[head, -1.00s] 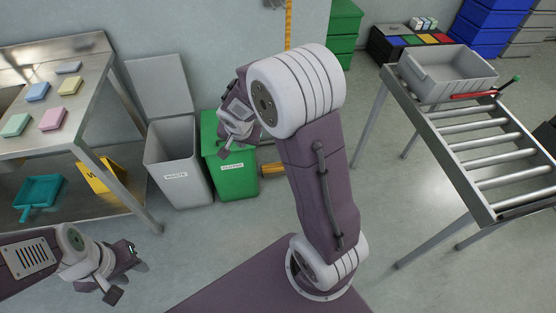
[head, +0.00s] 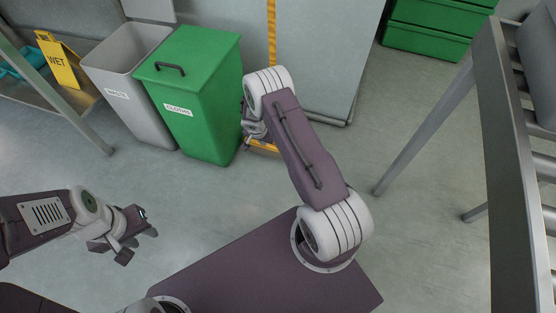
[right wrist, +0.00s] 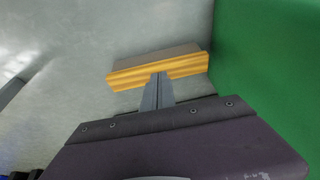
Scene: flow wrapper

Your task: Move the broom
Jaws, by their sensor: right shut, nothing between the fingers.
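The broom's striped yellow handle (head: 271,35) stands upright against the grey panel in the head view. Its yellow head (head: 263,147) is low at the floor, partly hidden behind my right arm. In the right wrist view the broom head (right wrist: 158,70), yellow with a grey-brown top, lies ahead of my right gripper (right wrist: 158,88). The right gripper is shut and empty; its fingers appear in front of the broom head, and I cannot tell if they touch it. In the head view my right gripper (head: 247,139) is beside the green bin. My left gripper (head: 138,245) is open and empty over the floor.
A green lidded CLOTHS bin (head: 200,90) stands close left of my right gripper, with a grey WASTE bin (head: 125,85) beside it. A yellow WET sign (head: 57,60) is further left. A roller conveyor frame (head: 495,120) stands right. Floor between is clear.

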